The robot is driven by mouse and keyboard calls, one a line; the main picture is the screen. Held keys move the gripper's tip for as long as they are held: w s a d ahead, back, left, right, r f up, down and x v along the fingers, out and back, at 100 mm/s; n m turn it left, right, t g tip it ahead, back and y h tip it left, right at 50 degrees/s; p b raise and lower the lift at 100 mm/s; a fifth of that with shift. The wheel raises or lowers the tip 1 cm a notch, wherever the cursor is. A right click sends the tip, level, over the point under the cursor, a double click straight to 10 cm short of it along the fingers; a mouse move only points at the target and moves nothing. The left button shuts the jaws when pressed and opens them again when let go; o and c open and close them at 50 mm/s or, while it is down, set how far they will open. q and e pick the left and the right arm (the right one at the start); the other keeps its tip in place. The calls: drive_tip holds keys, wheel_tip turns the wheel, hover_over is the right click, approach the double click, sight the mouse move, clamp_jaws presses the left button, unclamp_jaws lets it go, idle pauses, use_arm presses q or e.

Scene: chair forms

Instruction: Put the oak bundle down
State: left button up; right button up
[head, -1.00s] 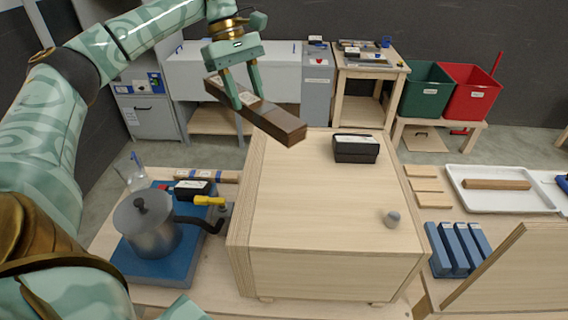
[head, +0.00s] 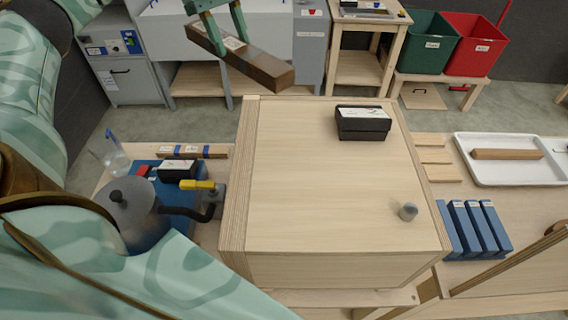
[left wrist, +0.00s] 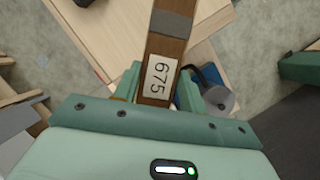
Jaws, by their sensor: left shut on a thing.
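The left wrist view shows the bundle (left wrist: 171,48) running out between the fingers of the left gripper (left wrist: 162,88). My right gripper is not in view.
The plywood box (head: 320,190) carries a black case (head: 362,124) and a small grey knob (head: 408,211); its top is otherwise mostly clear. A metal pot (head: 128,208) stands left. Blue blocks (head: 474,227) and a white tray (head: 510,173) lie right. Green (head: 420,43) and red (head: 474,44) bins stand behind.

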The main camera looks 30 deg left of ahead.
use_arm(q)
drive_tip(key=shift+b+x, duration=0.75)
drive_tip(key=shift+x, duration=0.15)
wheel_tip(320, 180, down, 7)
drive_tip(key=b, duration=1)
approach(289, 169)
drive_tip(key=shift+s+d+f, duration=0.15)
drive_tip(key=shift+d+f, duration=0.15)
drive_tip(key=shift+d, duration=0.3)
drive_tip(key=shift+a+x, duration=0.2)
drive_tip(key=shift+x, duration=0.75)
drive_tip(key=shift+a+x, duration=0.15)
drive_tip(key=shift+x, duration=0.75)
drive_tip(key=shift+f, duration=0.2)
drive_tip(key=o, duration=1.2)
drive_tip(key=shift+c, duration=0.2)
